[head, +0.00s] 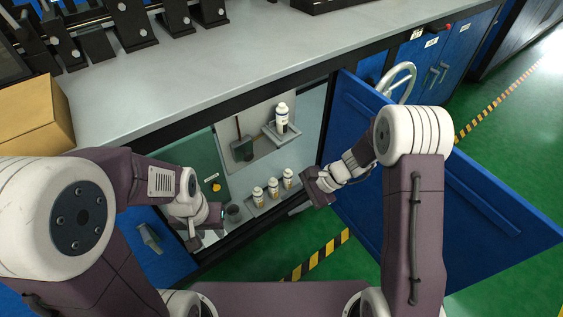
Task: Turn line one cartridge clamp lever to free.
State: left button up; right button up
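An open cabinet under the bench shows several white bottle-like cartridges. One cartridge (282,117) stands on a raised bracket (284,134), and a row of others (273,188) stands lower down. A dark grey block (242,149) with a thin reddish-brown rod (238,128) is left of the raised cartridge. A small yellow knob (216,187) sits on the green panel below a white label. I cannot tell which part is the line one clamp lever. My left gripper (207,230) is at the cabinet's lower left, my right gripper (318,188) at its right side. Their finger gaps are unclear.
A blue door (360,140) stands open on the right, with a grey handwheel (398,82) behind it. Another blue panel (165,258) is at lower left. A dark cup (233,213) sits beside my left gripper. A cardboard box (35,118) stands on the grey bench (190,75).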

jog(key=w+a+f+m+t+y, duration=0.2)
jog(key=w+m, duration=0.1)
jog(key=w, duration=0.2)
jog(key=w+a+f+m+t+y, duration=0.1)
jog(key=w+a+m+t+y, duration=0.1)
jog(key=w+a+m, duration=0.3)
jog(key=w+d+f+m+t+h, duration=0.1)
jog(key=w+d+f+m+t, duration=0.3)
jog(key=w+d+m+t, duration=0.75)
jog(key=w+a+n+b, duration=0.2)
jog(key=w+a+b, duration=0.3)
jog(key=w+a, duration=0.2)
jog(key=shift+w+a+f+g+b, duration=0.15)
jog(key=shift+w+g+b, duration=0.25)
jog(key=shift+w, duration=0.4)
grip_shut()
jog(key=shift+f, duration=0.1)
